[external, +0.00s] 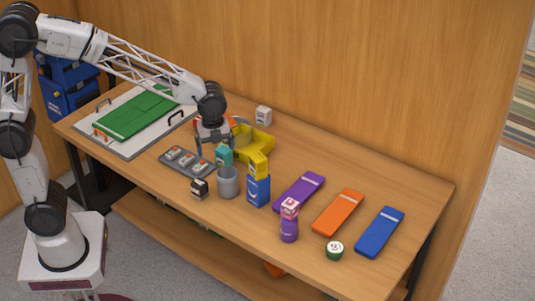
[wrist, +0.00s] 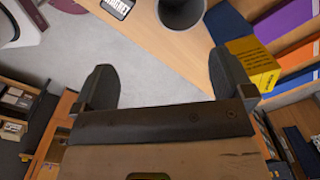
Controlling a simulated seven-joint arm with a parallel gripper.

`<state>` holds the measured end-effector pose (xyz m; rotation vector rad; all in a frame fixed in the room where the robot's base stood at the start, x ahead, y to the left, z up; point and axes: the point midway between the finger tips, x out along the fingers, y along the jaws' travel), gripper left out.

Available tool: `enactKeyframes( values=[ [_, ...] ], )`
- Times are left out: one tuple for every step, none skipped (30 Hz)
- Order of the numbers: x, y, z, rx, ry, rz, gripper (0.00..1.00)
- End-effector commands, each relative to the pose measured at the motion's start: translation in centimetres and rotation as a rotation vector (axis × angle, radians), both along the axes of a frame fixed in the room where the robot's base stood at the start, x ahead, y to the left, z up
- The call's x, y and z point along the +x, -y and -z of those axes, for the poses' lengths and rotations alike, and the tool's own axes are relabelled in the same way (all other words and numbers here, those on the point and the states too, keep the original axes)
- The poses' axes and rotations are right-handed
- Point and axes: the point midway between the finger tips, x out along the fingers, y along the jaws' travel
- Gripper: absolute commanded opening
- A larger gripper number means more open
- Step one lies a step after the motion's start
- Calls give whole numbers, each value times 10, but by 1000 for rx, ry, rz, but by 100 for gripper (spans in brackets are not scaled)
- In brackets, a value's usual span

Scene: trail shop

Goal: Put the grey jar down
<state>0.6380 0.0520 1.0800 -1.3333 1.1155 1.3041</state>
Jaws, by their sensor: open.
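The grey jar (external: 228,183) stands upright on the wooden table near its front edge, left of a blue box (external: 258,190) with a yellow block (external: 258,165) on top. In the wrist view the jar (wrist: 181,12) is at the top edge, partly cut off and beyond the fingertips. My gripper (external: 214,150) is above and behind the jar, apart from it. Its fingers (wrist: 165,85) are spread wide, with nothing between them. A teal block (external: 224,156) shows just below the gripper; whether they touch is unclear.
A small black and white box (external: 199,189) stands left of the jar. A grey tray (external: 187,162) and a yellow bin (external: 256,141) are behind. A purple bottle (external: 289,225) and purple, orange (external: 338,212) and blue panels are at right. The table's back right is clear.

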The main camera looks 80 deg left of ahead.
Motion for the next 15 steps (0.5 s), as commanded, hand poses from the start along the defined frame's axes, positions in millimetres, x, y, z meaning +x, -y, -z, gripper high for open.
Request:
enactKeyframes(
  values=[
    [-11,3,-7,0,9,-37,99],
    [-17,5,-11,-1,13,-65,99],
    [-26,7,-16,-2,19,-105,99],
    [-34,9,-19,-4,23,-136,99],
    [-41,10,-23,-5,29,-168,99],
    [-51,13,-28,-7,35,-209,99],
    [-58,15,-31,-10,39,-241,99],
    [-65,16,-34,-12,45,-273,99],
    [-76,19,-38,-15,51,-316,99],
    [-83,20,-41,-17,55,-348,99],
    [-90,22,-44,-20,61,-379,99],
    [-100,24,-47,-23,66,-421,99],
    [-108,26,-50,-26,72,-452,99],
    [-115,27,-52,-29,75,-484,99],
    [-126,29,-54,-34,81,-527,99]
  ],
)
